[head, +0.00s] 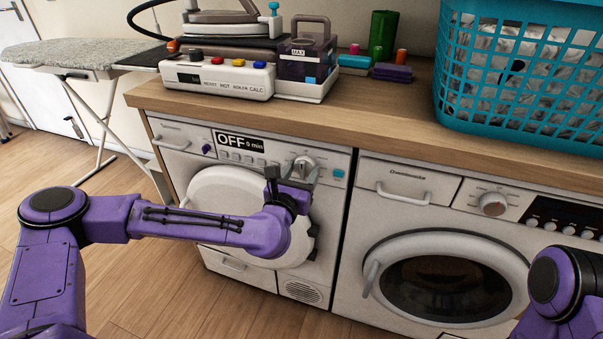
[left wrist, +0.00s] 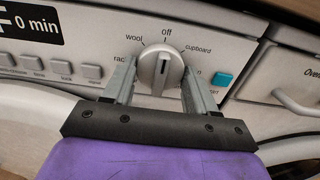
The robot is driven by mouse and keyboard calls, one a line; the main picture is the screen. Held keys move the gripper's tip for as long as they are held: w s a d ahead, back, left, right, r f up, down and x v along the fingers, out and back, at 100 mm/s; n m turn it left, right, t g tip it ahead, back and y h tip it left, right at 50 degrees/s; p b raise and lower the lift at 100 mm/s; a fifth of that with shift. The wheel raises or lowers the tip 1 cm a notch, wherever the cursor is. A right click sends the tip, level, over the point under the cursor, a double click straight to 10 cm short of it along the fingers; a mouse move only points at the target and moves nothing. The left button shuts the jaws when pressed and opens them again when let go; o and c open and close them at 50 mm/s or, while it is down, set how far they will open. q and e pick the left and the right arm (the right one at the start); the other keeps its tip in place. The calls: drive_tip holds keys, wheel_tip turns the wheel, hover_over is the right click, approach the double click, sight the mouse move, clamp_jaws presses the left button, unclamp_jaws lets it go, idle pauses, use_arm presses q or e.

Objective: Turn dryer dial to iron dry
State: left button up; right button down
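The dryer (head: 222,262) is the left white machine under the counter. Its display (head: 240,142) reads "OFF 0 min". The dial (left wrist: 161,69) is a round silver knob with a raised grip. Its labels include "wool", "off" at the top and "cupboard"; others are partly hidden by my fingers. The grip ridge stands about upright, towards "off". My left gripper (left wrist: 160,85) is open, with one finger on each side of the dial and gaps visible beside it. In the head view my left gripper (head: 290,172) is in front of the dial. My right gripper is out of view.
A teal button (head: 338,173) sits right of the dial. A washing machine (head: 440,262) stands to the right. The wooden counter (head: 400,115) above carries a steam iron station (head: 218,80) and a teal laundry basket (head: 450,85). An ironing board (head: 75,55) stands at the left.

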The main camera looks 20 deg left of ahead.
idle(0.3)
use_arm(q)
drive_tip(key=m, duration=0.8)
drive_tip(key=m+p, duration=0.1)
drive_tip(key=m, duration=0.4)
drive_tip(key=m+p, duration=0.1)
drive_tip(key=m, duration=0.3)
drive_tip(key=shift+m, duration=0.3)
idle(0.5)
drive_tip(key=o, duration=1)
drive_tip(key=shift+a, duration=0.1)
drive_tip(key=shift+o, duration=0.2)
